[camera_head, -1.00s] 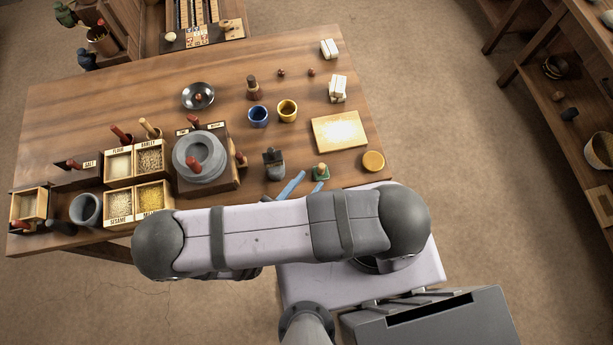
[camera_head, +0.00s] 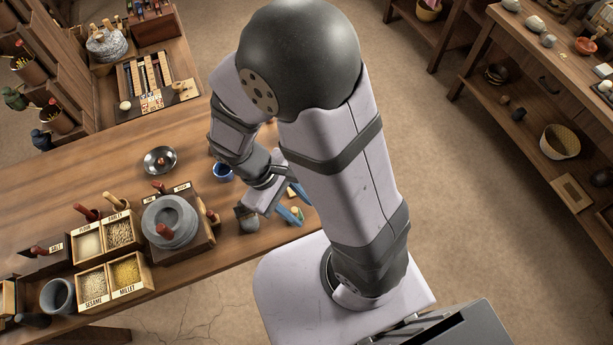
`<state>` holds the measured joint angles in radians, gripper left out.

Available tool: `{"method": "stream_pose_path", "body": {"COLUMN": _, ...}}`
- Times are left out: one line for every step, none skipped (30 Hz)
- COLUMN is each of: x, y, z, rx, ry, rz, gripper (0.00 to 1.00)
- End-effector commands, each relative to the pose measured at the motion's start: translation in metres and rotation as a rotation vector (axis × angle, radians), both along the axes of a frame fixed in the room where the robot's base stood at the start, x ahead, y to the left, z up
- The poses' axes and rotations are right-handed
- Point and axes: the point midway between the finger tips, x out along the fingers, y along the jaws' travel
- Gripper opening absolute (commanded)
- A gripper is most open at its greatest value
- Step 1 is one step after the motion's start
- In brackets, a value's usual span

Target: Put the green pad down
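The green pad (camera_head: 296,212) shows only in part, as a small green piece with a pale wooden knob, near the table's front edge. My gripper (camera_head: 294,205) points down there, and its two blue fingers stand apart, one on each side of the knob in the picture. I cannot tell whether the fingers touch the pad, or whether it rests on the table (camera_head: 225,262) or is lifted. My arm hides much of the table to the right of it.
A dark grey scoop-like thing (camera_head: 247,218) stands just left of my gripper, with a blue cup (camera_head: 222,172) behind it. The stone quern (camera_head: 170,222) and the grain boxes (camera_head: 128,270) fill the table farther left. A metal bowl (camera_head: 160,160) lies behind.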

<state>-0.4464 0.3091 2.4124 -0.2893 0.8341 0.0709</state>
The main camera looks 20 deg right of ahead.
Motion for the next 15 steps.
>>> {"method": "stream_pose_path", "body": {"x": 0.005, "y": -0.005, "z": 0.01, "rx": 0.05, "ry": -0.051, "rz": -0.105, "gripper": 0.35}}
{"method": "stream_pose_path", "body": {"x": 0.007, "y": -0.007, "z": 0.015, "rx": 0.077, "ry": -0.079, "rz": -0.16, "gripper": 0.35}}
{"method": "stream_pose_path", "body": {"x": 0.01, "y": -0.01, "z": 0.022, "rx": 0.11, "ry": -0.116, "rz": -0.228, "gripper": 0.35}}
{"method": "stream_pose_path", "body": {"x": 0.012, "y": -0.012, "z": 0.026, "rx": 0.132, "ry": -0.143, "rz": -0.277, "gripper": 0.35}}
{"method": "stream_pose_path", "body": {"x": 0.015, "y": -0.014, "z": 0.03, "rx": 0.153, "ry": -0.169, "rz": -0.322, "gripper": 0.35}}
{"method": "stream_pose_path", "body": {"x": 0.017, "y": -0.017, "z": 0.036, "rx": 0.177, "ry": -0.201, "rz": -0.378, "gripper": 0.35}}
{"method": "stream_pose_path", "body": {"x": 0.019, "y": -0.019, "z": 0.039, "rx": 0.194, "ry": -0.225, "rz": -0.415, "gripper": 0.35}}
{"method": "stream_pose_path", "body": {"x": 0.021, "y": -0.021, "z": 0.043, "rx": 0.208, "ry": -0.248, "rz": -0.448, "gripper": 0.35}}
{"method": "stream_pose_path", "body": {"x": 0.023, "y": -0.024, "z": 0.047, "rx": 0.225, "ry": -0.274, "rz": -0.487, "gripper": 0.35}}
{"method": "stream_pose_path", "body": {"x": 0.025, "y": -0.026, "z": 0.049, "rx": 0.235, "ry": -0.291, "rz": -0.513, "gripper": 0.35}}
{"method": "stream_pose_path", "body": {"x": 0.026, "y": -0.027, "z": 0.052, "rx": 0.244, "ry": -0.307, "rz": -0.536, "gripper": 0.35}}
{"method": "stream_pose_path", "body": {"x": 0.027, "y": -0.029, "z": 0.054, "rx": 0.253, "ry": -0.324, "rz": -0.56, "gripper": 0.35}}
{"method": "stream_pose_path", "body": {"x": 0.028, "y": -0.03, "z": 0.056, "rx": 0.259, "ry": -0.335, "rz": -0.575, "gripper": 0.35}}
{"method": "stream_pose_path", "body": {"x": 0.029, "y": -0.031, "z": 0.057, "rx": 0.264, "ry": -0.344, "rz": -0.587, "gripper": 0.35}}
{"method": "stream_pose_path", "body": {"x": 0.029, "y": -0.032, "z": 0.058, "rx": 0.268, "ry": -0.352, "rz": -0.597, "gripper": 0.35}}
